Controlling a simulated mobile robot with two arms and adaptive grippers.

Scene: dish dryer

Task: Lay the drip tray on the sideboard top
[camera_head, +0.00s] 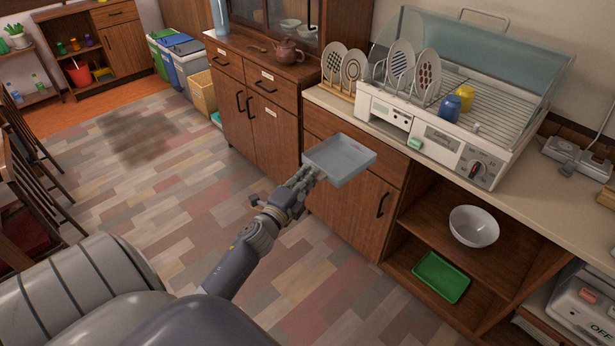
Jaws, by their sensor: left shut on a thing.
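A shallow grey tray (341,158), which looks like the drip tray, is held roughly level in the air in front of the cabinets. My left gripper (311,173) is shut on its near left edge; the exact finger contact is small and partly hidden. The wooden sideboard (246,52) stands behind and to the left of the tray, with a brown teapot (288,52) on its top. The white dish dryer (438,128) stands on the beige counter to the right. My right gripper is not in view.
Plates in a rack (345,70) stand at the counter's left end. A blue cup (449,108) and a yellow cup (464,97) are on the dryer. Below are a white bowl (474,226) and a green tray (440,277). The sideboard top has bare room left of the teapot.

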